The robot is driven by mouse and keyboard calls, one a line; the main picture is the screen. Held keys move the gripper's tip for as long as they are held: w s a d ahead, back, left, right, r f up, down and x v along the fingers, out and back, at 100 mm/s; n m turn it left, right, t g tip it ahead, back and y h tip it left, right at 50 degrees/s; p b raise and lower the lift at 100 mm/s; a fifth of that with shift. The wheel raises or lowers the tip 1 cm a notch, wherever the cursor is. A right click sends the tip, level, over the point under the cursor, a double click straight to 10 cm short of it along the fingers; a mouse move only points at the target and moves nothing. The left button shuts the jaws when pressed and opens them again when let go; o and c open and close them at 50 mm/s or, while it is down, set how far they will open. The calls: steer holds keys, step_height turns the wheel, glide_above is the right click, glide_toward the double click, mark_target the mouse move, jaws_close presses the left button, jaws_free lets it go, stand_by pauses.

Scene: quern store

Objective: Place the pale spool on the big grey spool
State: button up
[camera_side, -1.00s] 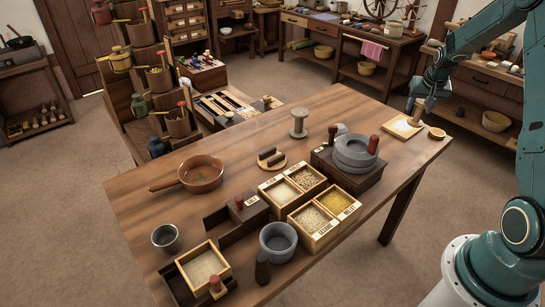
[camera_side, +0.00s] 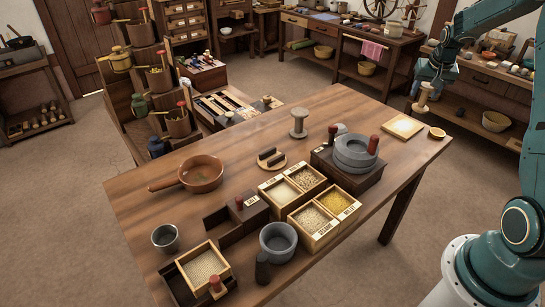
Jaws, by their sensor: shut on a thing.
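The pale spool (camera_side: 423,97) is a light wooden spool, held upright in the air above the right end of the table. My gripper (camera_side: 427,82) is shut on its upper part. The spool hangs clear of the table, above and right of the square pale board. The big grey spool (camera_side: 299,123) stands upright and alone near the table's back edge, with nothing on top. It is well to the left of my gripper. The gripper's fingertips are small in this view and partly merge with the spool.
A quern (camera_side: 356,153) with a red handle stands between the grey spool and the board (camera_side: 403,126). Grain boxes (camera_side: 310,207) fill the front middle.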

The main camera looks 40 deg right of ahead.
steer(key=shift+w, duration=0.15)
steer(key=shift+w+d, duration=0.1)
steer(key=shift+w, duration=0.5)
steer(key=w+a+n, duration=0.2)
steer(key=w+a, duration=0.1)
steer(key=w, duration=0.7)
steer(key=w+a+n, duration=0.1)
steer(key=w+a, duration=0.1)
steer(key=w, duration=0.8)
steer(key=w+a+f+n+t+y, duration=0.1)
steer(key=w+a+n, duration=0.1)
steer(key=w+a, duration=1)
steer(key=shift+w+a+n+y, duration=0.3)
steer(key=shift+w+a+n, duration=0.1)
steer(key=shift+a, duration=1.35)
steer(key=shift+f, duration=0.25)
steer(key=shift+f, duration=1.85)
